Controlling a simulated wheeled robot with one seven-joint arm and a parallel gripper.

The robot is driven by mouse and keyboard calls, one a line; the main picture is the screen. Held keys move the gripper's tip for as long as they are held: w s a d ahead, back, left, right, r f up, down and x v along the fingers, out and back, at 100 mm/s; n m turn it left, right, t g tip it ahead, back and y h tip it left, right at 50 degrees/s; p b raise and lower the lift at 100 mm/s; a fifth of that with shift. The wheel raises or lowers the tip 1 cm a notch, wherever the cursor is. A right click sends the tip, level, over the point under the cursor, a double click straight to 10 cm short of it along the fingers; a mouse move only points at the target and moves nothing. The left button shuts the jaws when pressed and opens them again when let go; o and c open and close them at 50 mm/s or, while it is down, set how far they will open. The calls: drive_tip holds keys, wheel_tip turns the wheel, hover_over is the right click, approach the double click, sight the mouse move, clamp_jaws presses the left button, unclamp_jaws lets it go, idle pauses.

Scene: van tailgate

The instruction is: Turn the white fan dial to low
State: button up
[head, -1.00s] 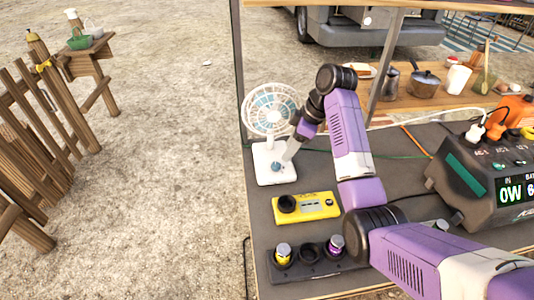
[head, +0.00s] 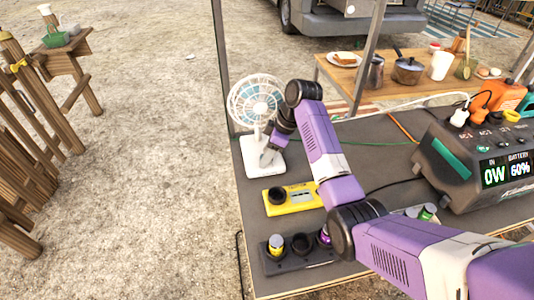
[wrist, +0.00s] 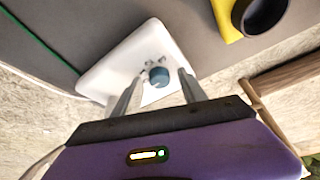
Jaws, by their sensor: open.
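The white fan (head: 256,103) stands upright on the dark tabletop, with a round caged head and a square white base (head: 254,166). In the wrist view the base (wrist: 112,66) shows a round blue-grey dial (wrist: 158,76) with small marks beside it. My gripper (wrist: 154,88) is open, with one finger on each side of the dial in that picture. I cannot tell whether either finger touches it. In the head view my gripper (head: 265,160) is at the front of the fan, over its base, and hides the dial. The dial's setting is too small to read.
A yellow device (head: 300,200) with a dark round socket sits in front of the fan. A black holder (head: 300,257) with small containers stands nearer. A power station (head: 480,155) reading 0W and 60% is at right. A green cable (wrist: 40,38) runs across the table.

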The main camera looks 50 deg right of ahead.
clamp_jaws()
drive_tip(key=shift+r+p, duration=0.1)
drive_tip(key=shift+p, duration=0.45)
drive_tip(key=shift+r+m+p, duration=0.1)
drive_tip(key=shift+m+p, duration=0.3)
drive_tip(key=shift+m, duration=0.1)
drive_tip(key=m+h+p, duration=0.1)
drive_tip(key=m+p, duration=0.1)
drive_tip(key=p, duration=0.1)
drive_tip(key=shift+s+a+r+t, duration=0.1)
drive_tip(key=shift+a+t, duration=0.05)
drive_tip(key=shift+t, duration=0.15)
drive_tip(key=m+h+p, duration=0.1)
drive_tip(key=m+p, duration=0.2)
drive_tip(key=shift+a, duration=0.1)
drive_tip(key=shift+f+m+h+p, duration=0.2)
drive_tip(key=shift+m+h+p, duration=0.4)
drive_tip(key=shift+m+p, duration=0.5)
drive_tip(key=shift+m, duration=0.3)
